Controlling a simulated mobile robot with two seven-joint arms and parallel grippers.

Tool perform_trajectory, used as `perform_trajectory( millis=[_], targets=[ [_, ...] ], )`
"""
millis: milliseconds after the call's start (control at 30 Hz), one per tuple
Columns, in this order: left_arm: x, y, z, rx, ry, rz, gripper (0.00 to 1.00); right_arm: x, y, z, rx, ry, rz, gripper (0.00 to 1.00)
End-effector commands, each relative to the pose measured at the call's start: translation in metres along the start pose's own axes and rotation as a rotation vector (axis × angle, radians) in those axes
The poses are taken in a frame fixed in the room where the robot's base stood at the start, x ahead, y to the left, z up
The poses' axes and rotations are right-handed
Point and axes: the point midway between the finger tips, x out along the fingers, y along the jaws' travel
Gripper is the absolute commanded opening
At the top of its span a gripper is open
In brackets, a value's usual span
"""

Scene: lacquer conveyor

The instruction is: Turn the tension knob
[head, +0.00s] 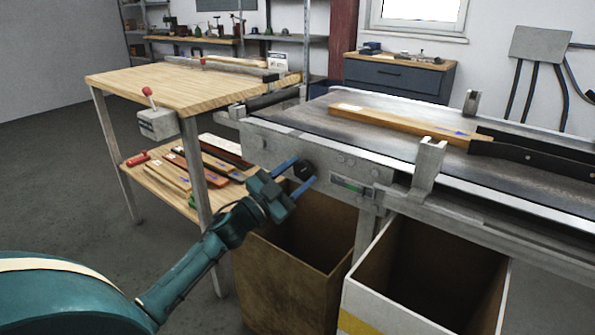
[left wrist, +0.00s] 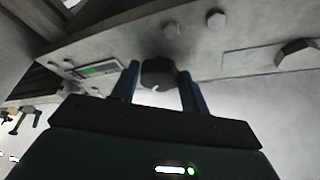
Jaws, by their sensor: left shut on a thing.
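The tension knob (head: 304,170) is a small dark knob on the grey side rail of the conveyor. In the left wrist view the knob (left wrist: 158,74) has a small white mark on its face. My left gripper (head: 296,177) reaches up to it, with one blue finger on each side. In the left wrist view my left gripper (left wrist: 158,84) is shut on the knob. A small gauge with a green strip (head: 352,187) sits on the rail to the right of the knob. My right gripper is not in view.
A wooden board (head: 405,122) lies on the conveyor belt (head: 310,117). A brown bin (head: 275,280) and a white bin (head: 400,315) stand below the rail. A wooden table (head: 170,85) with a lever box (head: 158,123) stands at left. The floor at far left is clear.

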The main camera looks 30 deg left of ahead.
Motion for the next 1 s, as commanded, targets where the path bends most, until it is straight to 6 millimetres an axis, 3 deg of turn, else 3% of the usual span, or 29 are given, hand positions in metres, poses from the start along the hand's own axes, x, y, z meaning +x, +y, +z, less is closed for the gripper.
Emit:
perform_trajectory(
  millis=[300, 800, 833, 1000],
  targets=[
    [0.0000, -0.0012, -0.0002, 0.111, -0.001, 0.047, 0.22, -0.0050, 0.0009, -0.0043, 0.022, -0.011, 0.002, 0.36],
    [-0.0002, -0.0007, 0.0005, 0.130, -0.001, 0.054, 0.22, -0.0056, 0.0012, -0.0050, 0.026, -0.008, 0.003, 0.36],
    [-0.0002, -0.0007, 0.0005, 0.130, -0.001, 0.054, 0.46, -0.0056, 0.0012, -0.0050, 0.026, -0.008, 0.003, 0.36],
    [-0.0002, -0.0008, 0.0004, 0.129, -0.001, 0.054, 0.60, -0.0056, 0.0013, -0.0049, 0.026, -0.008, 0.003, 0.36]
  ],
)
